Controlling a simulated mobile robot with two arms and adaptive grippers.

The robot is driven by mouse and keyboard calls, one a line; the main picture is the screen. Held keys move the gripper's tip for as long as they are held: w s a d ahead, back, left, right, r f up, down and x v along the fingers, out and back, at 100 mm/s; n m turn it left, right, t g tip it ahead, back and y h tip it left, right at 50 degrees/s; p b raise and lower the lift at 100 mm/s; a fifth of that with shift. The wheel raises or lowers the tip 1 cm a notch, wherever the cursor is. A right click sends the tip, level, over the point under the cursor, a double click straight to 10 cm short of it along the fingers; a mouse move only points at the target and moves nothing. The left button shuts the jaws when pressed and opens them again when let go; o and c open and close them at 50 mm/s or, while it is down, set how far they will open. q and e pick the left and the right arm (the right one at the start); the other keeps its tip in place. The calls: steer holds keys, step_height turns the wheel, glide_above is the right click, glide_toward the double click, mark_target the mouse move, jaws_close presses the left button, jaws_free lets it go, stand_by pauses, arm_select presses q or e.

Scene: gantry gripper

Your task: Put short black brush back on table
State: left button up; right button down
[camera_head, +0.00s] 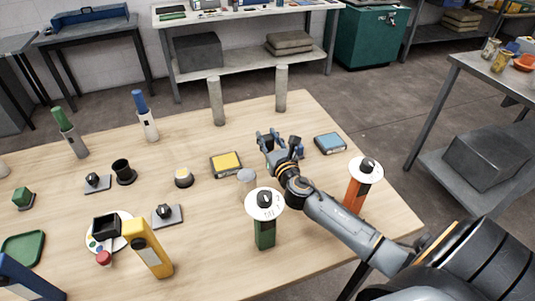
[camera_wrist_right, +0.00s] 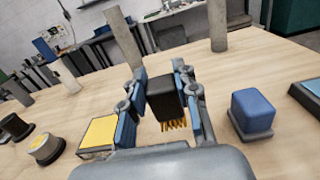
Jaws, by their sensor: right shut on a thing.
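My right gripper (camera_head: 277,142) is over the back right part of the wooden table (camera_head: 325,220). In the right wrist view, my right gripper (camera_wrist_right: 161,78) is shut on the short black brush (camera_wrist_right: 165,98), with a blue finger pad on either side. The brush has a black block body and yellow bristles (camera_wrist_right: 174,125) that point down toward the tabletop. I cannot tell whether the bristles touch the table. In the head view the brush is mostly hidden among the fingers. My left gripper is not in view.
A yellow-topped block (camera_head: 226,164) lies left of the gripper and a blue-topped block (camera_head: 330,143) right of it. Two grey posts (camera_head: 217,102) (camera_head: 281,88) stand behind. A green dial stand (camera_head: 265,232) and an orange one (camera_head: 357,190) stand nearer.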

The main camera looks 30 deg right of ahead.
mark_target(268, 148)
step_height(268, 148, down, 4)
steer(key=shift+r+b, duration=0.2)
steer(key=shift+b, duration=0.55)
steer(key=shift+f, duration=0.3)
steer(key=shift+f, duration=0.1)
steer(key=c, duration=1.4)
jaws_free()
steer(key=shift+f, duration=0.1)
steer(key=shift+c, duration=0.2)
steer(key=o, duration=0.4)
steer(key=shift+o, duration=0.2)
